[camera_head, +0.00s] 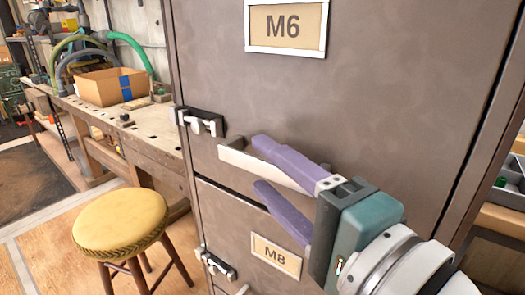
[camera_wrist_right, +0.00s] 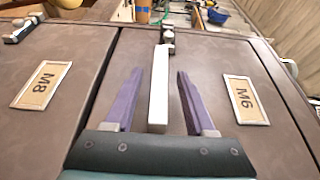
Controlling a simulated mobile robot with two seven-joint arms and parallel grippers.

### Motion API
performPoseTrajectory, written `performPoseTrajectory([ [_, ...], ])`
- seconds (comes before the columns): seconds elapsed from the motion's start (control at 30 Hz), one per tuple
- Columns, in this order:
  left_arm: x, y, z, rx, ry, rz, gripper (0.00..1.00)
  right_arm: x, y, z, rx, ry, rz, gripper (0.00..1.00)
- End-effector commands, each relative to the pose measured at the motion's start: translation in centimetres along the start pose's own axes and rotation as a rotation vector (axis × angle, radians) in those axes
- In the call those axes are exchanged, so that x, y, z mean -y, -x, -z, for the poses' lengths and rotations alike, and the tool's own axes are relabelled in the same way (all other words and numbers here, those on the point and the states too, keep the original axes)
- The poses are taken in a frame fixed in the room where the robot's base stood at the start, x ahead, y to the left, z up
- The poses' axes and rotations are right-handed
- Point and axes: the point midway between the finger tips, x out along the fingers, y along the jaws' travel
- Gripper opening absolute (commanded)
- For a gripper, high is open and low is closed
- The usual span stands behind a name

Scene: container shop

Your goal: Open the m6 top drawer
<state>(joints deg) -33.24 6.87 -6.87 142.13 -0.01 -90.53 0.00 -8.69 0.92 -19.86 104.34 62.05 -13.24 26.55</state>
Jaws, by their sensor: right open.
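The M6 drawer (camera_head: 400,100) is a grey-brown metal front with a framed M6 label (camera_head: 286,26), and it looks closed. Its pale bar handle (camera_head: 236,160) is near the lower edge. My right gripper (camera_head: 260,166) has purple fingers, spread open with one on each side of the handle. In the right wrist view the handle (camera_wrist_right: 158,95) lies between the fingers, with a gap on both sides. The M6 label (camera_wrist_right: 246,100) shows to the right there. My left gripper is not in view.
A latch (camera_head: 200,122) sits at the M6 front's left edge. The M8 drawer, labelled M8 (camera_head: 276,255), is directly below. A yellow-topped stool (camera_head: 122,222) stands left of the cabinet, near a workbench (camera_head: 140,125) with a cardboard box (camera_head: 112,86). Shelving with bins (camera_head: 510,188) is at the right.

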Motion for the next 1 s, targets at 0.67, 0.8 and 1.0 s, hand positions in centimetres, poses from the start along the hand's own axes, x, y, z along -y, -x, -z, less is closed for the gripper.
performPoseTrajectory([
  [0.67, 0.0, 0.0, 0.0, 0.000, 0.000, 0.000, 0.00, -0.1, -1.9, 0.0, 0.000, 0.001, -0.001, 0.33],
  [0.8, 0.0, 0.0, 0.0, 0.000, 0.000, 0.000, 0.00, -0.1, -1.9, 0.0, 0.000, 0.001, -0.001, 0.17],
  [1.0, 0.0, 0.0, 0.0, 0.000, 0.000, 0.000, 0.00, -0.1, -1.9, 0.0, 0.000, 0.001, -0.002, 0.00],
])
